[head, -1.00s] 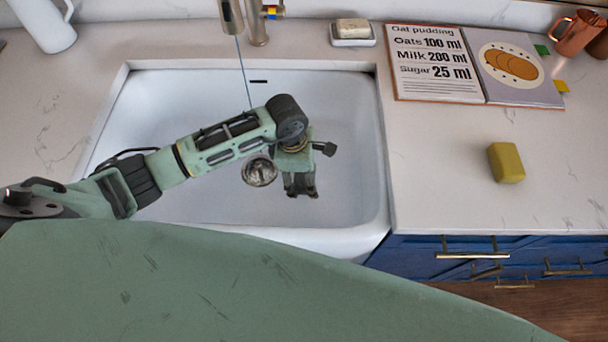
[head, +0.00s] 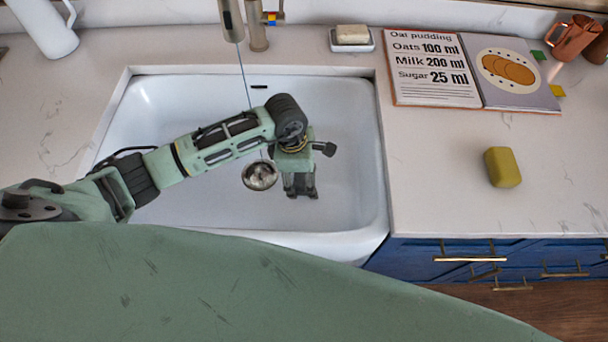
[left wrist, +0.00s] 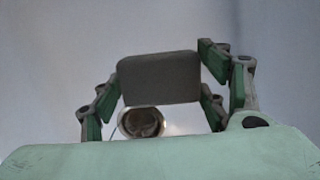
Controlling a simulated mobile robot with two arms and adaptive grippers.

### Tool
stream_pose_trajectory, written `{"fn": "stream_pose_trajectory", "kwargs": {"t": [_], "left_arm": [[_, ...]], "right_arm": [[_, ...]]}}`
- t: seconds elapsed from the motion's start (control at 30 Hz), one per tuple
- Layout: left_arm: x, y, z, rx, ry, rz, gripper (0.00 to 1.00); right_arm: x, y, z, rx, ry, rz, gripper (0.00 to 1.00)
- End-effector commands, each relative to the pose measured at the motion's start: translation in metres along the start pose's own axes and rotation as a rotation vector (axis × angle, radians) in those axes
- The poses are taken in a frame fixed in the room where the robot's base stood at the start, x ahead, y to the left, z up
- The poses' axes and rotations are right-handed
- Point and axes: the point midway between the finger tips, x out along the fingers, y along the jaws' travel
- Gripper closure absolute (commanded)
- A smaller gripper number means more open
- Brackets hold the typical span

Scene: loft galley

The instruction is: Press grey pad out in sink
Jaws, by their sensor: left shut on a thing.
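The grey pad (left wrist: 158,78) shows in the left wrist view between the green-lined fingers of my left gripper (left wrist: 160,88). The gripper is shut on it. In the head view my left gripper (head: 301,190) points down inside the white sink (head: 150,110), right of the drain (head: 260,174). The pad is hidden there by the gripper, and I cannot tell whether it touches the sink floor. The drain also shows in the left wrist view (left wrist: 141,122), just below the pad in the picture. My right gripper is not in view.
A faucet (head: 232,20) hangs over the sink's back edge, with a thin bluish line running down from it. A yellow-green block (head: 503,167), a recipe book (head: 432,92) and a soap dish (head: 351,45) are on the counter. A white jug (head: 45,25) stands at back left.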

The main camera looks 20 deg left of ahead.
Motion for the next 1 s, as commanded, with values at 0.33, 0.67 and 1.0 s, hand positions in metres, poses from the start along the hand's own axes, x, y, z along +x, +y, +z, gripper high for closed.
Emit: {"fn": "stream_pose_trajectory", "kwargs": {"t": [0.33, 0.67, 1.0], "left_arm": [[0.036, 0.0, -0.006, 0.0, 0.001, 0.001, 0.53], [0.073, 0.0, -0.011, 0.0, -0.001, 0.003, 0.53], [0.082, 0.0, -0.013, 0.0, -0.001, 0.003, 0.53]], "right_arm": [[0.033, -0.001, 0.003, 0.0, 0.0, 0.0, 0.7], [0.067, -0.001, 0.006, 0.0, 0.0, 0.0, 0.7], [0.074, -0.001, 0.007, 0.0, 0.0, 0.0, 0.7]]}}
